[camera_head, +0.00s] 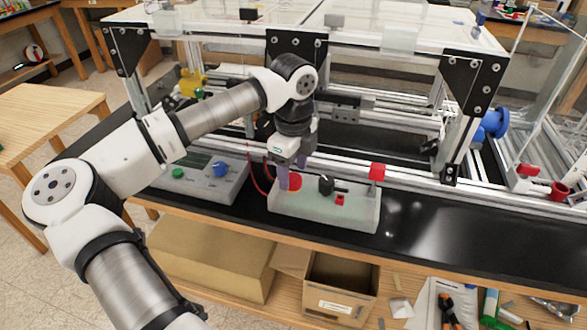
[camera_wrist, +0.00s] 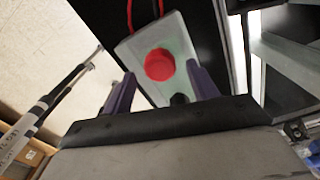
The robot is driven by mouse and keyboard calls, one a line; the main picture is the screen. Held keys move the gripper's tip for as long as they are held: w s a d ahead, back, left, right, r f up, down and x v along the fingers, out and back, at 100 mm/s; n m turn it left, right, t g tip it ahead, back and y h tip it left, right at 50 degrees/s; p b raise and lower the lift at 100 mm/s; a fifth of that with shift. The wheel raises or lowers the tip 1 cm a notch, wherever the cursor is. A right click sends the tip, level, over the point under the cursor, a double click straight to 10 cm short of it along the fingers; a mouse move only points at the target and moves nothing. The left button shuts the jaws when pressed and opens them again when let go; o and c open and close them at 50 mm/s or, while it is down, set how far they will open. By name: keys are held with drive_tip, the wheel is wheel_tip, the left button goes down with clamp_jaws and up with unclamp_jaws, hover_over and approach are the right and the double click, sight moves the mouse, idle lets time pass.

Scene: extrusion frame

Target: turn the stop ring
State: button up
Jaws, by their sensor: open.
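The stop ring is a round red knob (camera_wrist: 160,64) on the pale top of a control box (camera_wrist: 126,48). In the head view the red knob (camera_head: 296,181) shows at the left end of the box (camera_head: 350,215), partly hidden by a finger. My gripper (camera_head: 293,178) points down over that end, with its purple fingers apart and nothing held. In the wrist view my gripper (camera_wrist: 161,82) has one finger on either side of the knob in the picture. I cannot tell whether the fingers touch it.
A grey box with a blue knob (camera_head: 220,168) stands to the left. The extrusion frame (camera_head: 400,180) is close behind. The black bench top (camera_head: 460,230) is clear at right.

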drive_tip(key=shift+f, duration=0.85)
drive_tip(key=shift+c, duration=0.5)
drive_tip(key=c, duration=0.9)
